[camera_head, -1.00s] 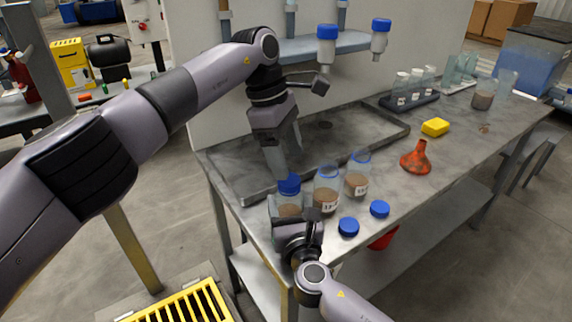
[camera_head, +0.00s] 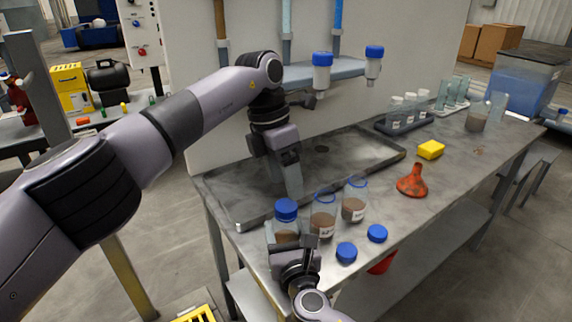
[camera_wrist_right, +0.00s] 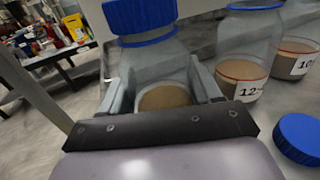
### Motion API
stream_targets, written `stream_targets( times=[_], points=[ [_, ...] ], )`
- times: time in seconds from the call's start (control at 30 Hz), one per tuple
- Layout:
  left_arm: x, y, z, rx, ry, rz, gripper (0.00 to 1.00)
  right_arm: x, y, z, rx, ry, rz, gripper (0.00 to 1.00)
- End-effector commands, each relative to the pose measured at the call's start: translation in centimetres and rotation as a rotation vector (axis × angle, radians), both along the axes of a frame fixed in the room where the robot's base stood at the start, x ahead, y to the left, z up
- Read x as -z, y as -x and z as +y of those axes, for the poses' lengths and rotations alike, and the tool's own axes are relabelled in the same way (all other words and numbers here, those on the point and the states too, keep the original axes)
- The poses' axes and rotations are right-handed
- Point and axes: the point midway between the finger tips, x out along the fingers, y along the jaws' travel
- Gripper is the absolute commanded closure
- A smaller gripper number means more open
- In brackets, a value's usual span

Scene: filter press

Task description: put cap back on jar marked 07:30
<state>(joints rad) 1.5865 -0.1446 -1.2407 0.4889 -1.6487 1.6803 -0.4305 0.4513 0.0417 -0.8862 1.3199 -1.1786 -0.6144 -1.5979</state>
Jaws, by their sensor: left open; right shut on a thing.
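A glass jar (camera_wrist_right: 165,65) with brown sediment stands at the table's near left corner. My right gripper (camera_head: 296,245) is shut around its body, with a finger on each side in the right wrist view (camera_wrist_right: 160,95). A blue cap (camera_head: 286,207) sits on top of this jar, also in the right wrist view (camera_wrist_right: 140,15). I cannot tell how tightly it is seated. The jar's label is hidden. My left gripper (camera_head: 292,190) is open, pointing down just above and behind the cap, and seems apart from it.
Two uncapped jars (camera_head: 323,218) (camera_head: 354,204) stand to the right, with loose blue caps (camera_head: 346,252) (camera_head: 377,233) in front. A grey tray (camera_head: 365,170) lies behind. An orange funnel (camera_head: 411,182) and a yellow block (camera_head: 431,149) are farther right.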

Motion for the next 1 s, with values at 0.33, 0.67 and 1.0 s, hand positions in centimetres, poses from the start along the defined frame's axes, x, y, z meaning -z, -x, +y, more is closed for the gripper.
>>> stream_targets(
  times=[0.33, 0.67, 1.0],
  points=[
    [-0.5, 0.0, -0.2, -0.539, -0.075, 0.084, 0.29, 0.1, 0.0, 0.0, 0.0, 0.0, 0.001, 1.0],
    [-0.9, 0.0, -0.2, -1.058, -0.134, 0.146, 0.29, 0.1, 0.0, 0.0, 0.0, 0.0, 0.001, 1.0],
    [-1.4, 0.1, -0.3, -1.596, -0.174, 0.194, 0.29, 0.1, 0.0, 0.0, 0.0, 0.0, 0.001, 1.0]
  ],
)
